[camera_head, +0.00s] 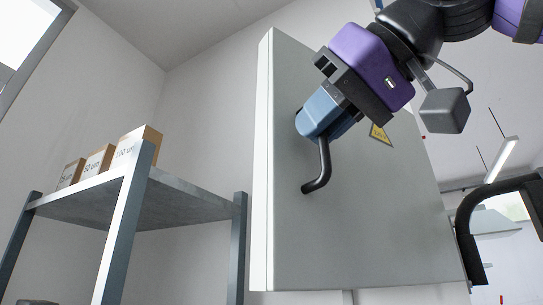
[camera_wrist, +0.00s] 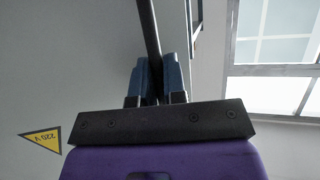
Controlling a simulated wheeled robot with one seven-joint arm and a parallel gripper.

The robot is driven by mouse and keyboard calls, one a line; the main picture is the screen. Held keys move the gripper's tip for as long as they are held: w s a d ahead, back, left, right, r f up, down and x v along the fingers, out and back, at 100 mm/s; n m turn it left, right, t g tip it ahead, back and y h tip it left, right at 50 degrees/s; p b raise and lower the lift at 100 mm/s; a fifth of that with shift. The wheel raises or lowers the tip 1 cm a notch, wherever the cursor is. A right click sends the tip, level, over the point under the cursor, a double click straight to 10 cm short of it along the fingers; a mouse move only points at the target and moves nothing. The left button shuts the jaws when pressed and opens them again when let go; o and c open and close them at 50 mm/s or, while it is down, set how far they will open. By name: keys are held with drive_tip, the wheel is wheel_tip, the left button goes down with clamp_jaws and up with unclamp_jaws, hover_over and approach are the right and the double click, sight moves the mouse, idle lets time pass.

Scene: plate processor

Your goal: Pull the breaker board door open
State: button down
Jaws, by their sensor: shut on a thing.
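The breaker board door (camera_head: 370,220) is a large pale grey panel in the middle of the head view. A black handle (camera_head: 318,172) stands out from its face and curves down below my gripper. My gripper (camera_head: 312,122), with blue fingers, is shut on the upper part of this handle. In the wrist view the two blue fingers (camera_wrist: 159,80) close on the dark handle bar (camera_wrist: 148,30) from both sides. The grey door face (camera_wrist: 65,70) fills the left of that view. From these views I cannot tell how far the door stands open.
A metal shelf (camera_head: 190,208) with several cardboard boxes (camera_head: 100,158) stands to the left, apart from the door. A yellow warning label (camera_head: 381,134) is on the door. A window (camera_wrist: 280,50) shows at the right of the wrist view.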

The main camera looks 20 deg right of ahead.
drive_tip(key=s+d+n+g+y, duration=0.4)
drive_tip(key=s+d+n+y, duration=0.2)
drive_tip(key=s+d, duration=0.7)
drive_tip(key=s, duration=0.4)
drive_tip(key=shift+d+n+g, duration=0.25)
drive_tip(key=shift+n+g, duration=0.15)
drive_tip(key=c, duration=1.5)
unclamp_jaws()
drive_tip(key=v, duration=1.1)
drive_tip(key=shift+f, duration=0.1)
